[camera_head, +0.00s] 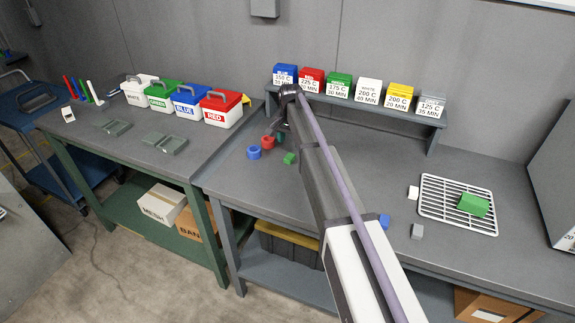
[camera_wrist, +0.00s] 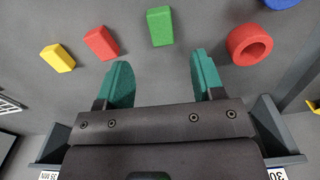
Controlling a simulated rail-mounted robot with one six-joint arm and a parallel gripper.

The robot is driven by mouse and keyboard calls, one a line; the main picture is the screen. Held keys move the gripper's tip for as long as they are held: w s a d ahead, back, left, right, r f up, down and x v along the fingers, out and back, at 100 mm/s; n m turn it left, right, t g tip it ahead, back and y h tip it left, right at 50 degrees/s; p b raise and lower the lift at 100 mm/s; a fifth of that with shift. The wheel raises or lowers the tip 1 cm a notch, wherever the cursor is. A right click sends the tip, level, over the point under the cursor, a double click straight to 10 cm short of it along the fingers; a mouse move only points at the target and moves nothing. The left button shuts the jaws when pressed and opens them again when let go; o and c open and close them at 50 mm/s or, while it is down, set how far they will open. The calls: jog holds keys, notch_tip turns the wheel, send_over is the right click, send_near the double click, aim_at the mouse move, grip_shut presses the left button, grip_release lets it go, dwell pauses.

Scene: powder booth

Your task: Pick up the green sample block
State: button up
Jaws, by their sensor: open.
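A small green block (camera_head: 289,158) lies on the grey bench, just in front of my arm in the head view. In the wrist view the green block (camera_wrist: 160,26) lies beyond my fingertips, roughly in line with the gap between them. My gripper (camera_wrist: 159,62) has teal fingers spread apart with nothing between them. In the head view my gripper (camera_head: 281,134) hangs over the bench near the block, partly hidden by my arm. A larger green block (camera_head: 473,205) lies on a white wire rack (camera_head: 429,208) at the right.
A red ring (camera_wrist: 250,45) and a blue ring (camera_wrist: 282,3) lie right of the green block in the wrist view. A red block (camera_wrist: 101,43) and a yellow block (camera_wrist: 58,58) lie left. A shelf (camera_head: 400,109) with several labelled bins stands behind.

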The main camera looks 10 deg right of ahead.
aim_at(290, 157)
notch_tip(290, 157, down, 2)
jog(key=shift+d+f+b, duration=0.1)
jog(key=shift+f+b, duration=0.1)
jog(key=shift+b, duration=0.25)
jog(key=f+b, duration=0.5)
jog(key=shift+a+f, duration=0.2)
jog(key=shift+a, duration=0.05)
jog(key=shift+r, duration=0.25)
jog(key=c, duration=1)
jog(key=shift+c, duration=0.2)
